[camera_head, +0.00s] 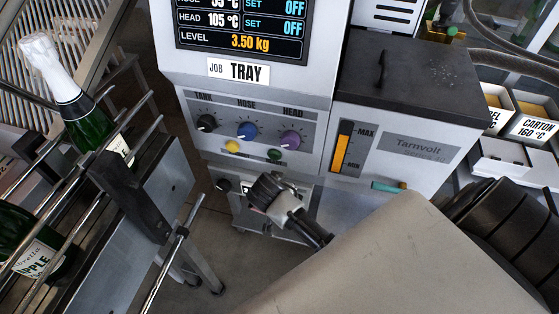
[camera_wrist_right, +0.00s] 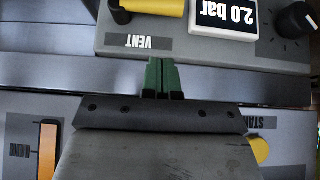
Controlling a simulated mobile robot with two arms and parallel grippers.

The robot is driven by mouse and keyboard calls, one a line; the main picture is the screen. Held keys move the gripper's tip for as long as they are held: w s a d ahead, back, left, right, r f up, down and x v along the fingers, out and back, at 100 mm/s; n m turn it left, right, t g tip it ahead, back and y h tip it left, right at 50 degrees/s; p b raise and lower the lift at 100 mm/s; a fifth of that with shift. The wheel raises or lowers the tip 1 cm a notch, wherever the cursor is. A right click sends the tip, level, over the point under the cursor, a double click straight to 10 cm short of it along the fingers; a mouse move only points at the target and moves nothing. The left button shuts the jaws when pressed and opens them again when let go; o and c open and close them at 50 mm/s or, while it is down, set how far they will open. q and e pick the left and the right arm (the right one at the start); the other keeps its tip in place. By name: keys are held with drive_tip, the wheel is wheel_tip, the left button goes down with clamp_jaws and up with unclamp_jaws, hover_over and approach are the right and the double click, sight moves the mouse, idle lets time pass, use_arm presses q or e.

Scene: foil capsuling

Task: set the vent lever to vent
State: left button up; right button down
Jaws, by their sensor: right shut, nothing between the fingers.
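The vent lever (camera_wrist_right: 152,6) is a yellow bar on a dark pivot at the top edge of the right wrist view, partly cut off. The upside-down VENT label (camera_wrist_right: 139,41) is beside it on the grey panel. My right gripper (camera_wrist_right: 162,62) has its green fingers shut together with nothing between them. The fingertips appear close to the panel edge near the label and apart from the lever. In the head view my right wrist (camera_head: 275,197) is in front of the small panel and hides the lever. My left gripper is not in view.
A 2.0 bar display (camera_wrist_right: 223,17) and a black knob (camera_wrist_right: 297,18) sit beside the lever. Above are the yellow button (camera_head: 232,146), green button (camera_head: 273,155) and level gauge (camera_head: 342,150). A rack with bottles (camera_head: 84,122) stands at the left.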

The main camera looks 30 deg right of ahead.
drive_tip(key=f, duration=0.4)
drive_tip(key=shift+w+d+f, duration=0.1)
drive_tip(key=shift+w+d, duration=0.1)
drive_tip(key=shift+d, duration=0.1)
drive_tip(key=shift+s+a+f, duration=0.1)
drive_tip(key=shift+f, duration=0.55)
